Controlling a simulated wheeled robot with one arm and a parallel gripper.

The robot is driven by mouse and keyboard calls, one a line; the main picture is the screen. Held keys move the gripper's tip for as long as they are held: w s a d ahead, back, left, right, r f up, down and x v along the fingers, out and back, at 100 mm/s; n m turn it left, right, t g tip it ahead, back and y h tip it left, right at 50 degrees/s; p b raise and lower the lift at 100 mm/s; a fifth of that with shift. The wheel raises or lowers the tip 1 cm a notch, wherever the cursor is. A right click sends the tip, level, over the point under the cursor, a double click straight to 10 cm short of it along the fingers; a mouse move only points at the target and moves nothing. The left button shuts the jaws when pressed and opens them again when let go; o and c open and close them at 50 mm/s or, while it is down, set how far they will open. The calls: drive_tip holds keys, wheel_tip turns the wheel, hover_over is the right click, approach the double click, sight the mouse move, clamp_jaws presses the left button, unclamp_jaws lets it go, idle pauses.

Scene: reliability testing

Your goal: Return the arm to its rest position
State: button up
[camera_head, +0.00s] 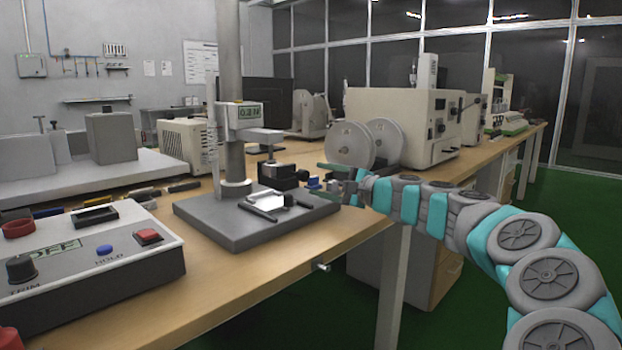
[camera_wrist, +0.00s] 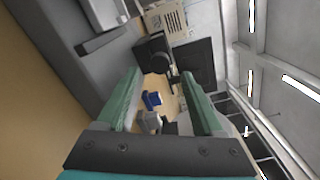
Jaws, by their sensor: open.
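My arm reaches in from the right of the head view, and my gripper (camera_head: 328,178) is beside the test stand, near the right edge of its grey base. In the wrist view my gripper (camera_wrist: 163,74) has its two green fingers spread apart. No object is clamped between them. A small blue part (camera_wrist: 152,99) and a grey part (camera_wrist: 149,121) show through the gap, apparently beyond the fingers. The test stand (camera_head: 229,85) is upright, with a lit force display and a dark clamp (camera_head: 284,177) above the base.
A control box (camera_head: 85,262) with a red button sits at the front left of the wooden bench (camera_head: 350,232). Tools lie on the stand's base (camera_head: 255,218). A cream machine (camera_head: 405,122) with grey reels stands behind my gripper. Green floor (camera_head: 480,290) is open right of the bench.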

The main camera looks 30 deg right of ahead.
drive_tip(key=shift+s+d, duration=0.1)
drive_tip(key=shift+s, duration=0.4)
